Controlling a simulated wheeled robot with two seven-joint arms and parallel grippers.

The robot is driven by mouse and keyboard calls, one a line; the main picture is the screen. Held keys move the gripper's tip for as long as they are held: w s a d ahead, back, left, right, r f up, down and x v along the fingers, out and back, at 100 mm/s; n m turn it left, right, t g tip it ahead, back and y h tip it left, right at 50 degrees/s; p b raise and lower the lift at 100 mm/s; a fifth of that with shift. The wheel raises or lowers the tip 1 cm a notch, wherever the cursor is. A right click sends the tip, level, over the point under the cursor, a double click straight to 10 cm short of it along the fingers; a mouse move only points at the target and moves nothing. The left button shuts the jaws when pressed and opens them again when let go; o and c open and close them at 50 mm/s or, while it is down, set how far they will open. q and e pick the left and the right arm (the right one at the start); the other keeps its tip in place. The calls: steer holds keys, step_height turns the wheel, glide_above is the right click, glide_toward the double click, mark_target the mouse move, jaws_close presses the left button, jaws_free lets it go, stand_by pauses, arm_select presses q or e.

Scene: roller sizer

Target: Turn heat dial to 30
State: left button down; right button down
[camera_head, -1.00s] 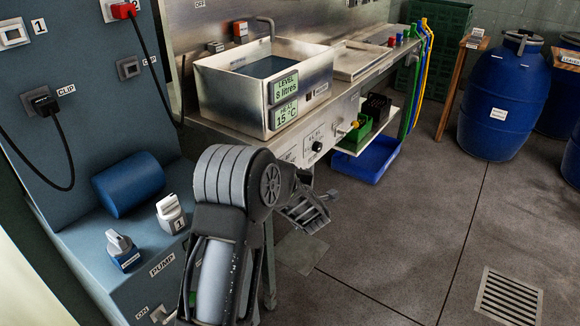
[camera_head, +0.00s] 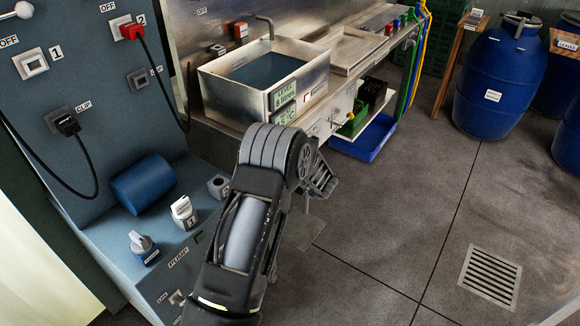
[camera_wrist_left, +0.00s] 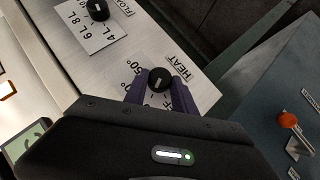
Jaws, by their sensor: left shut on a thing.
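The heat dial (camera_wrist_left: 160,78) is a round black knob with a pale pointer mark. It sits on a pale panel in the left wrist view. The label "HEAT" and a "50°" mark lie around it; part of the scale is hidden by my gripper. My left gripper (camera_wrist_left: 161,92) is shut on the dial, with a dark finger on either side. In the head view my left arm hides the dial, and my left gripper (camera_head: 320,185) is at the bench front. The display plate (camera_head: 284,107) on the tank is hard to read. My right gripper is not in view.
A second black dial (camera_wrist_left: 98,9), marked "4L", "6L 8L", is on the same panel. The steel tank (camera_head: 265,80) stands above. A blue-grey console (camera_head: 165,245) with knobs and a blue cylinder (camera_head: 145,184) is left of my arm.

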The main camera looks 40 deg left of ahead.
arm_select(q)
steer(key=c, duration=1)
jaws_free()
steer(key=shift+c, duration=0.2)
steer(key=shift+d, duration=0.1)
steer(key=v, duration=0.7)
steer(key=shift+s+d+r, duration=0.15)
steer(key=shift+s+d, duration=0.05)
